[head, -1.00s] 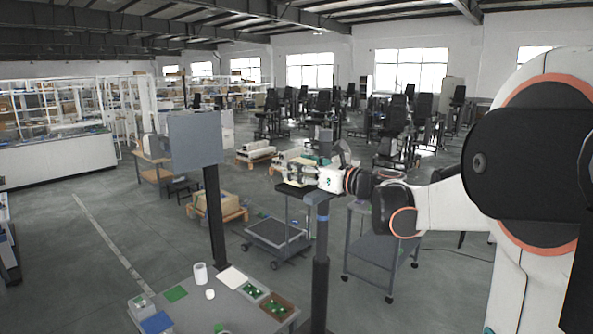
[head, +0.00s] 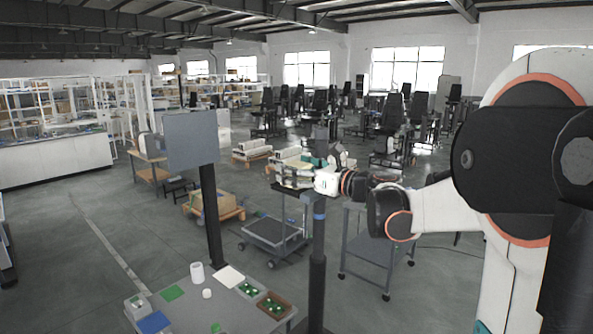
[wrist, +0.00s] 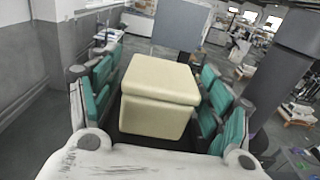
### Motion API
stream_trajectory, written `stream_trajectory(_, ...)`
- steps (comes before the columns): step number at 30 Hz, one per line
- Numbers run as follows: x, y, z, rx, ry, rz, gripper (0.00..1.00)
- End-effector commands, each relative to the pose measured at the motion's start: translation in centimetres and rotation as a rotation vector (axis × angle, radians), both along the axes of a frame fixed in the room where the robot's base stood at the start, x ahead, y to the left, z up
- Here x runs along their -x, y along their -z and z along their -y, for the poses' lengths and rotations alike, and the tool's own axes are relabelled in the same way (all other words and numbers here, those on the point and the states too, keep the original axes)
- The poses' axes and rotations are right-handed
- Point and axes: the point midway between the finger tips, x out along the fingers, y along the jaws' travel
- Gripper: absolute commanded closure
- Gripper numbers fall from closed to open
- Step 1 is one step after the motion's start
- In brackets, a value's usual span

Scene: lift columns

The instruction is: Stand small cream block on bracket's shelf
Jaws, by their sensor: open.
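The small cream block (wrist: 158,92) is upright in the wrist view, between the teal-padded fingers of my gripper (wrist: 160,78). The fingers are open, with a gap showing on each side of the block. Dark surface shows below the block, and its underside is hidden. In the head view my gripper (head: 293,176) is over the dark shelf (head: 288,189) beside the top of the near column (head: 317,250). The block cannot be made out clearly there.
A grey panel (head: 192,140) on a dark post stands left of my gripper. A work table (head: 185,320) with trays, a white cup (head: 197,272) and coloured mats is at the bottom. A grey cart (head: 375,240) stands right of the column. Open floor lies at left.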

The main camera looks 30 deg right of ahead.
Motion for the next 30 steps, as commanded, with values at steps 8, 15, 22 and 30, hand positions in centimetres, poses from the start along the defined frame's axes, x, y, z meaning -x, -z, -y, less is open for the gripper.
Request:
stream_trajectory(8, 3.8, -0.2, 1.5, 0.0, 0.004, 0.0, 0.28)
stream_trajectory(15, 8.4, -0.2, 3.1, 0.0, 0.004, 0.0, 0.28)
stream_trajectory(22, 10.9, -0.2, 4.0, 0.0, 0.002, 0.0, 0.28)
stream_trajectory(30, 11.3, -0.1, 4.1, 0.0, 0.0, 0.0, 0.28)
